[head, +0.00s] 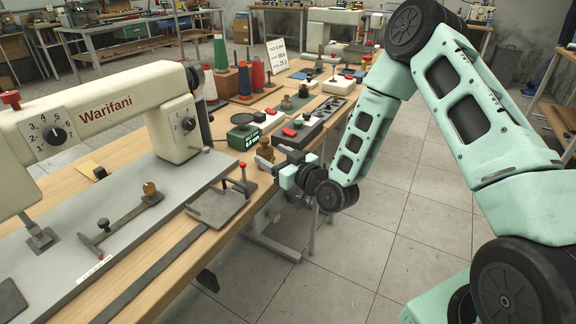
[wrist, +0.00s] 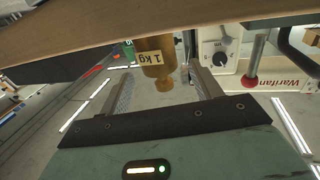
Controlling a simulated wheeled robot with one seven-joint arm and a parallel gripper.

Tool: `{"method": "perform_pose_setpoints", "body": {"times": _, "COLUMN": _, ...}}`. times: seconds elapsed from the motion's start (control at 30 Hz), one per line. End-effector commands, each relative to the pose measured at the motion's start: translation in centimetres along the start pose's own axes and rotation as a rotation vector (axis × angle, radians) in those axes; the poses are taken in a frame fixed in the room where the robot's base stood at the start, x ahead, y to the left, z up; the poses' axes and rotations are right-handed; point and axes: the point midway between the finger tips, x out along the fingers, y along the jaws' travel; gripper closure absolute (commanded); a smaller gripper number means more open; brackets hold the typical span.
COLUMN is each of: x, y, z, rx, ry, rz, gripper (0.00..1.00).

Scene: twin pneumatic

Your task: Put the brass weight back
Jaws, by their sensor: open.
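The brass weight (head: 265,148) stands upright near the front edge of the wooden bench, in the middle of the head view. In the wrist view the brass weight (wrist: 155,58) appears upside down, with a "1 kg" label and its knob toward my palm. My gripper (head: 281,163) is at the bench edge, close beside the weight. In the wrist view its two fingers are apart, one on each side of the weight, with gaps visible. I cannot tell whether either finger touches it. My gripper partly hides the weight's lower part in the head view.
A green scale (head: 243,136) stands just behind the weight. A dark box with a red part (head: 295,131) is to the right. Thread cones (head: 221,54) stand farther back.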

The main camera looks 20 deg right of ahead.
Motion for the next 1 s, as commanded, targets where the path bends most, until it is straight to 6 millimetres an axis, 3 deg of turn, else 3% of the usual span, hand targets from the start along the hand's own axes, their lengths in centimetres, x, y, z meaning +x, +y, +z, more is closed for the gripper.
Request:
{"method": "perform_pose_setpoints", "body": {"times": 0.2, "x": -4.2, "y": 0.0, "z": 0.1, "rx": 0.001, "ry": -0.002, "rz": 0.001, "gripper": 0.36}}
{"method": "perform_pose_setpoints", "body": {"times": 0.4, "x": -5.9, "y": 0.0, "z": 0.0, "rx": 0.001, "ry": 0.0, "rz": 0.0, "gripper": 0.36}}
{"method": "perform_pose_setpoints", "body": {"times": 1.0, "x": -6.0, "y": 0.0, "z": 0.0, "rx": -0.007, "ry": -0.018, "rz": -0.006, "gripper": 0.36}}
